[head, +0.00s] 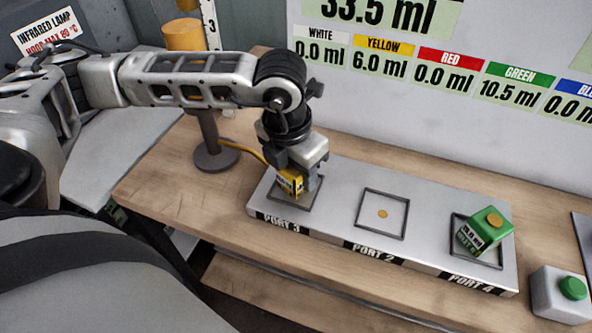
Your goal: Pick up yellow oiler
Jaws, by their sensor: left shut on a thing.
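The yellow oiler (289,181), a small yellow block with a dark label, is at the square frame marked PORT 3 on the grey port plate (335,190). My left gripper (296,176) points down over it and is shut on it. The gripper hides the oiler's top and far side. I cannot tell whether its underside touches the plate. My right gripper is not in view.
A green block (484,232) sits tilted at PORT 4. The PORT 2 frame (382,214) is empty. A green button box (561,293) stands at the right. A dark round stand (216,158) is left of the plate. A wall panel (440,70) rises behind.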

